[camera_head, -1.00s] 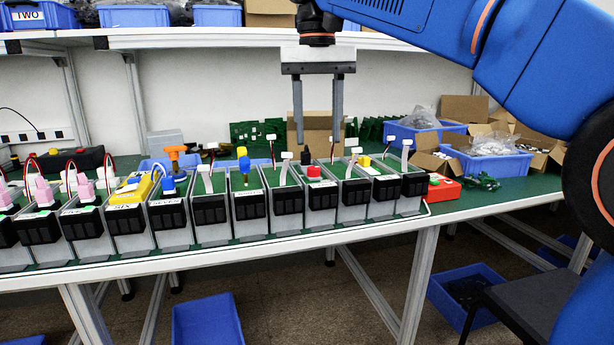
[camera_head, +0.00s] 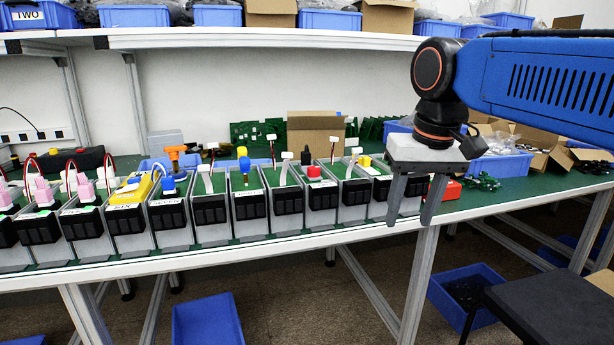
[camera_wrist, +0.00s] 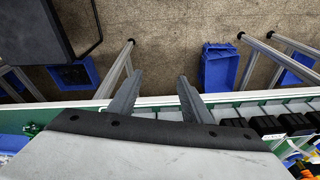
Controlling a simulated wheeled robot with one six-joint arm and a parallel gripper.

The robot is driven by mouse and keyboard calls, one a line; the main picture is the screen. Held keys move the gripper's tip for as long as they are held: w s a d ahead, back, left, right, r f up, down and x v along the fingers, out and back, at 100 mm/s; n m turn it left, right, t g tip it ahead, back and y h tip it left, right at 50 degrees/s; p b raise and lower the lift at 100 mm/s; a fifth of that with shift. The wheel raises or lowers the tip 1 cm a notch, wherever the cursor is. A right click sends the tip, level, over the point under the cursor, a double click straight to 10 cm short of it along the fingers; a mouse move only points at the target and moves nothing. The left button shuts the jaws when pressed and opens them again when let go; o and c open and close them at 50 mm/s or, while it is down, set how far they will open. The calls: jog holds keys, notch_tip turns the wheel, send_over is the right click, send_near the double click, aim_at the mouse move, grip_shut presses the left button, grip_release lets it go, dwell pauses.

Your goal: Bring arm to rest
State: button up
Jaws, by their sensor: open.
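My gripper (camera_head: 408,208) is open and empty, with its fingers pointing down in front of the right end of the row of soft starter units. It hides part of the last unit at the right end. In the wrist view my gripper (camera_wrist: 152,88) shows two spread fingers with nothing between them, over the bench's front edge and the floor. The row of grey and black units (camera_head: 211,210) stands on the green-topped workbench (camera_head: 520,192). Some units carry white connectors, and others carry coloured parts.
A red box (camera_head: 447,190) lies behind my gripper. Cardboard boxes (camera_head: 316,130) and blue bins stand at the back. A shelf (camera_head: 230,40) runs above. Below are a blue bin (camera_head: 208,320) and a dark stool (camera_head: 548,308). The air before the bench is clear.

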jog(key=s+d+f, duration=0.3)
jog(key=s+f, duration=0.1)
jog(key=f, duration=0.3)
jog(key=s+d+f+t, duration=0.1)
jog(key=s+d+f, duration=0.2)
jog(key=s+f, duration=0.2)
jog(key=s+d+f+t, duration=0.1)
jog(key=s+d+f, duration=0.3)
jog(key=f, duration=0.6)
jog(key=shift+s+m+h, duration=0.25)
jog(key=shift+m+h, duration=0.05)
